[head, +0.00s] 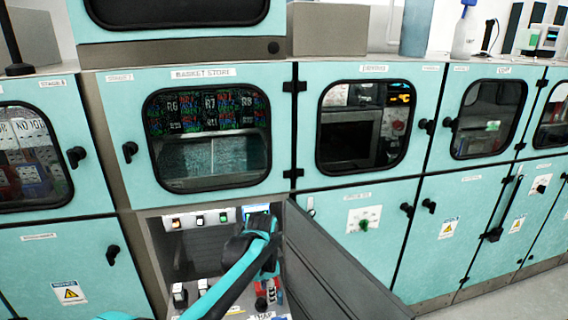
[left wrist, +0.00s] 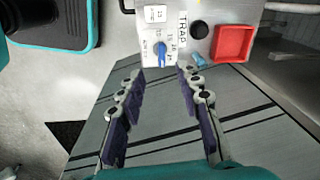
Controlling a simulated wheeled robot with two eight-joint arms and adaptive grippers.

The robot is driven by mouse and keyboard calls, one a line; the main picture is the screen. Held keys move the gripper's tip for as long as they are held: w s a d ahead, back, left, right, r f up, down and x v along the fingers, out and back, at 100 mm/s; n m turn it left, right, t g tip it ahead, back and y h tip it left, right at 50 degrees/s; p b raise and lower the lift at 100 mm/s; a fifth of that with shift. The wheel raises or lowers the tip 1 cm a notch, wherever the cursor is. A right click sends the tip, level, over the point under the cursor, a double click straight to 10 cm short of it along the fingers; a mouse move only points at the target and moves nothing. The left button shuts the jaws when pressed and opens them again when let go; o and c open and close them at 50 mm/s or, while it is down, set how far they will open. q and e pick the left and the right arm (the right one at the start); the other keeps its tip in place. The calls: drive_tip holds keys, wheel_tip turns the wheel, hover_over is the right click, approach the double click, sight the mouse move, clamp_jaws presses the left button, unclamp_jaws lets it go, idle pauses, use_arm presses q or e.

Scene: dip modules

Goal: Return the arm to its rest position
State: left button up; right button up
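My left arm (head: 232,277) reaches in from the lower left, bends at the open compartment under the BASKET STORE window and points down. My left gripper (left wrist: 160,85) shows its two dark-padded fingers spread apart in the left wrist view, with nothing between them. Beyond the fingertips is a white switch plate with a blue knob (left wrist: 161,52), beside a label reading TRAP. Whether the fingers touch anything there is not clear. In the head view the arm partly hides the fingers. My right gripper is not in view.
A dark door (head: 340,270) stands open just right of the arm. The compartment has a row of switches (head: 198,220) at its top and more devices low down. A red square part (left wrist: 233,43) and black button (left wrist: 199,29) sit near the knob. Teal cabinets (head: 360,240) surround it.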

use_arm(q)
drive_tip(key=s+a+r+n+t, duration=0.2)
drive_tip(key=s+a+r+n, duration=0.15)
drive_tip(key=s, duration=0.25)
drive_tip(key=s+a+r+n+t, duration=0.1)
drive_tip(key=s+a+r+n, duration=0.3)
drive_tip(key=s, duration=0.3)
drive_tip(key=s+a+f+n+t, duration=0.3)
drive_tip(key=s+a+n, duration=0.2)
drive_tip(key=s, duration=0.5)
drive_tip(key=shift+s+a+f+n, duration=0.15)
drive_tip(key=shift+a+f+n, duration=0.1)
drive_tip(key=shift+f+n, duration=0.1)
